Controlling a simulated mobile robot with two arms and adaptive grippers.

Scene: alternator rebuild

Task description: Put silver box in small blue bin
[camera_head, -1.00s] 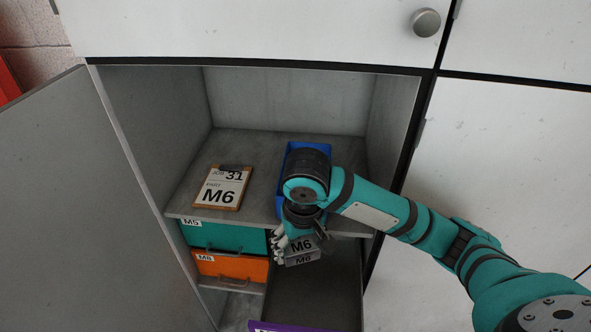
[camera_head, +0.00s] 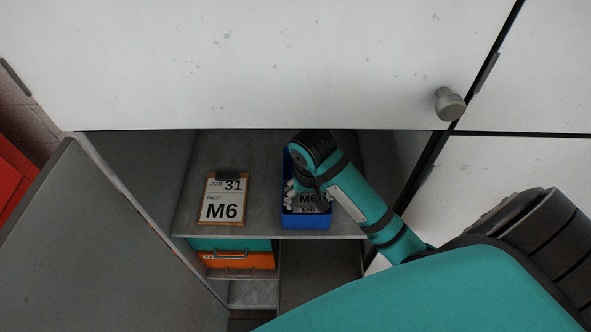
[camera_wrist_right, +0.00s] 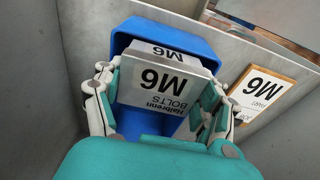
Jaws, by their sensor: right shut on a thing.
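The silver box (camera_wrist_right: 158,84), labelled M6 Heilbronn Bolts, is between the fingers of my right gripper (camera_wrist_right: 160,95), which is shut on it. In the head view, the box (camera_head: 308,201) shows over the small blue bin (camera_head: 305,223), below my right wrist. In the right wrist view, the blue bin (camera_wrist_right: 172,32) surrounds the box on the far side, and the box appears at or within its opening. I cannot tell whether the box touches the bin floor. My right gripper (camera_head: 305,194) is partly hidden by its wrist in the head view. My left gripper is not in view.
The bin stands on a grey cabinet shelf (camera_head: 262,182). A clipboard (camera_head: 223,198) reading Job 31, Part M6 lies to its left. The open cabinet door (camera_head: 95,240) bounds the left side; a wall is close right.

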